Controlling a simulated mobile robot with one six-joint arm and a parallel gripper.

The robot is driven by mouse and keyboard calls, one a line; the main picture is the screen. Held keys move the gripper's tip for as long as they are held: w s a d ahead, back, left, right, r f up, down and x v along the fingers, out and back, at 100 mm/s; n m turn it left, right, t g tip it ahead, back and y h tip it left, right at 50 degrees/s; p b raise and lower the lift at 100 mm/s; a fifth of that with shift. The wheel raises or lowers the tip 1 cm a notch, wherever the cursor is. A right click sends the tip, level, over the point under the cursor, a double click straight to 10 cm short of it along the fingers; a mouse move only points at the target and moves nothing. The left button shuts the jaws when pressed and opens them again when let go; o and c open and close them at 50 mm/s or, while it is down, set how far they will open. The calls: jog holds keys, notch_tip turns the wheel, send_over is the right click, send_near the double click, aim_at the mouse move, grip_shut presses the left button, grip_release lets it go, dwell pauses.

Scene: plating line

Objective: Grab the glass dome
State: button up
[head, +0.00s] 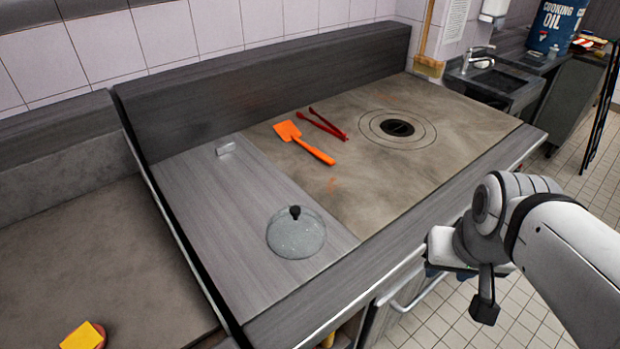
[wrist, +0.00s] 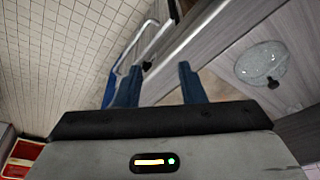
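The glass dome (head: 296,236) is a clear, round lid with a black knob on top. It sits upright on the bare grey metal part of the counter, near the front edge. It also shows at the right in the wrist view (wrist: 261,62). My gripper is in front of the counter, to the right of the dome in the head view and well apart from it. In the wrist view my gripper (wrist: 155,88) has its two blue fingers spread apart with nothing between them. In the head view my arm hides most of the gripper.
An orange spatula (head: 304,143) and red tongs (head: 326,124) lie on the griddle plate (head: 372,175) behind the dome. A rail (head: 423,291) runs along the counter front. The counter around the dome is clear.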

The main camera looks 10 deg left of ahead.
jog(key=shift+o, duration=0.5)
jog(key=shift+d, duration=0.1)
jog(key=shift+o, duration=1)
jog(key=w, duration=0.1)
jog(key=w+a, duration=0.1)
jog(key=w, duration=0.1)
jog(key=w+a, duration=0.1)
jog(key=shift+w+a+r+b, duration=0.15)
jog(key=shift+w+a+b, duration=0.1)
jog(key=shift+w+b, duration=0.1)
jog(key=n+t+b, duration=0.1)
jog(key=n+b, duration=0.1)
send_near(295, 209)
jog(key=w+f, duration=0.1)
jog(key=shift+y, duration=0.4)
jog(key=x, duration=0.2)
jog(key=p+x, duration=0.1)
jog(key=x, duration=0.4)
jog(key=shift+s+d+f, duration=0.15)
jog(key=shift+d+f, duration=0.15)
jog(key=shift+f, duration=0.05)
jog(key=shift+c, duration=0.2)
grip_shut()
